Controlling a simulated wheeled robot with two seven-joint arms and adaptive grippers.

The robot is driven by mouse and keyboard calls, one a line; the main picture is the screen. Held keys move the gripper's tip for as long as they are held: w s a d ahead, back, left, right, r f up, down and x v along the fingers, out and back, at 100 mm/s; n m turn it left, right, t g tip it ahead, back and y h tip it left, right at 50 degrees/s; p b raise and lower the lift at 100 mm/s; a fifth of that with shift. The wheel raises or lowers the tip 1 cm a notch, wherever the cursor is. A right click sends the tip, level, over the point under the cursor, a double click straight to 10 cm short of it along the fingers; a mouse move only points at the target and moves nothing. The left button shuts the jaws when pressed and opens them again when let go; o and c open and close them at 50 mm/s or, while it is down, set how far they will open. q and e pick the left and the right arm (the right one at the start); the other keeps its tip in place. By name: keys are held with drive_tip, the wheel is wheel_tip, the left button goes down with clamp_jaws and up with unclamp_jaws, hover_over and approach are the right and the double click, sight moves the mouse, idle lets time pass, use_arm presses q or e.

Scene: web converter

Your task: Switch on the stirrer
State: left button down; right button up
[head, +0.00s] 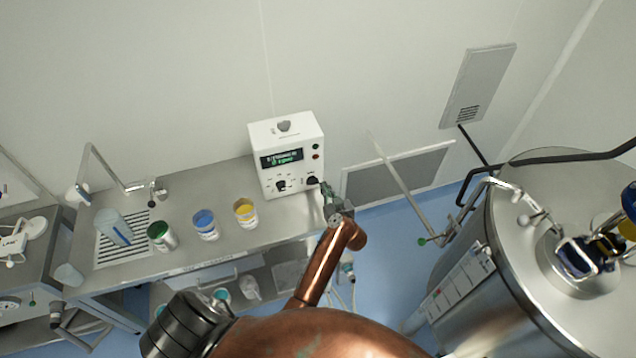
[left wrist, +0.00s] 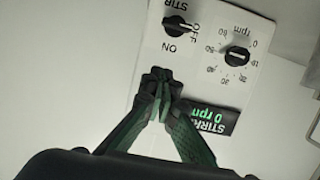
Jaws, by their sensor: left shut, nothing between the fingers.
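The stirrer's white control box (head: 286,130) stands on the right end of the steel bench. Its display (head: 281,159) glows green; in the left wrist view the display (left wrist: 214,118) reads 0 rpm. The black STIR knob (head: 312,181) is at the box's lower right. In the left wrist view, upside down, the STIR knob (left wrist: 177,27) has OFF and ON marks, and its pointer appears to be towards OFF. The rpm knob (left wrist: 238,57) is beside it, near 0. My left gripper (head: 327,190) is shut and empty; its fingertips (left wrist: 158,78) are close to the panel near the STIR knob. Contact is unclear. My right gripper is out of view.
Yellow (head: 245,212), blue (head: 206,225) and green (head: 161,236) containers stand on the bench (head: 180,205) left of the box. A clear jug (head: 113,227) is further left. A large steel tank (head: 500,270) stands at the right. Blue floor lies between.

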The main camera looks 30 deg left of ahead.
use_arm(q)
hover_over(313, 182)
drive_tip(key=d, duration=0.2)
drive_tip(key=shift+s+d+f, duration=0.1)
drive_tip(key=shift+d+f, duration=0.1)
drive_tip(key=shift+f, duration=0.9)
wheel_tip(313, 182, down, 3)
drive_tip(key=shift+s+d+r+b, duration=0.1)
drive_tip(key=shift+d+r+b, duration=0.05)
drive_tip(key=shift+b, duration=0.15)
drive_tip(key=shift+f, duration=0.55)
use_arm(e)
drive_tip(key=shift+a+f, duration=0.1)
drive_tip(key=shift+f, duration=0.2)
use_arm(q)
drive_tip(key=shift+d, duration=0.15)
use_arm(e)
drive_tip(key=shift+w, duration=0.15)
